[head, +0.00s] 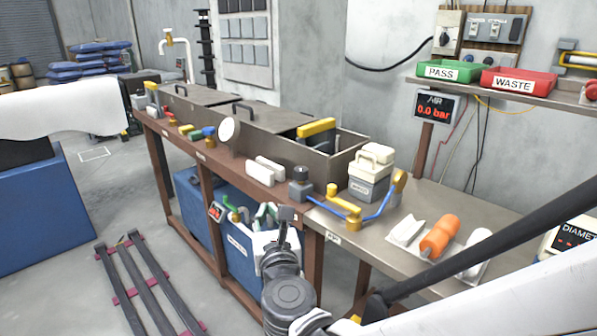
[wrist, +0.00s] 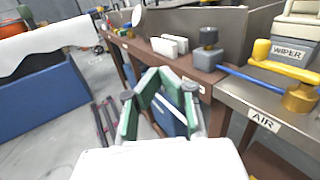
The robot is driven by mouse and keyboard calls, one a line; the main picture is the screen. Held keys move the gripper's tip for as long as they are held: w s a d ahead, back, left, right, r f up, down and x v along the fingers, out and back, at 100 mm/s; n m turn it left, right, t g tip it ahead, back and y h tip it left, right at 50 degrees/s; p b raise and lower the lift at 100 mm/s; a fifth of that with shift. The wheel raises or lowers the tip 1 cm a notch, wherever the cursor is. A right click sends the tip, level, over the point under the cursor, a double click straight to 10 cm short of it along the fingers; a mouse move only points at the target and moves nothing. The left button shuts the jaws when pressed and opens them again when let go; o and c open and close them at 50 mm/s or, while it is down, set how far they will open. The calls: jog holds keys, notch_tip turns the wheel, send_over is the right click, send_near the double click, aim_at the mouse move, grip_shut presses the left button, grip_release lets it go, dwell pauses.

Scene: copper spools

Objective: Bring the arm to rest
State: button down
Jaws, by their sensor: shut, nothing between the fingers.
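My gripper (wrist: 160,76) has green-padded fingers that come together at the tips in the wrist view, with nothing between them. In the head view my gripper (head: 266,213) is beside the front edge of the bench, low and near its middle, partly hidden by my own wrist. It appears apart from the bench, though the exact gap is hard to judge.
The steel-topped bench (head: 430,190) holds a wiper box (head: 370,175), yellow valve (head: 345,203) and orange spool (head: 440,236). A slatted pallet (head: 140,285) lies on the floor at left. Bare floor (head: 215,305) shows between.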

jog(key=s+d+r+n+g+y+p, duration=0.2)
jog(key=d+r+n, duration=0.25)
jog(key=n, duration=0.55)
jog(key=s+d+r+n+g+y+p, duration=0.1)
jog(key=d+r+n+y+p, duration=0.3)
jog(key=n, duration=0.6)
jog(key=s+d+f+n+g+h+p, duration=0.1)
jog(key=s+d+n+h, duration=0.4)
jog(key=d, duration=0.5)
jog(key=s+d+f+n+g+h+p, duration=0.2)
jog(key=s+d+f+n+g+h, duration=0.2)
jog(key=s+d+n, duration=0.4)
jog(key=shift+s+d+g+h, duration=0.7)
jog(key=shift+s+d+g, duration=0.05)
jog(key=shift+d+g, duration=0.45)
jog(key=shift+a, duration=0.1)
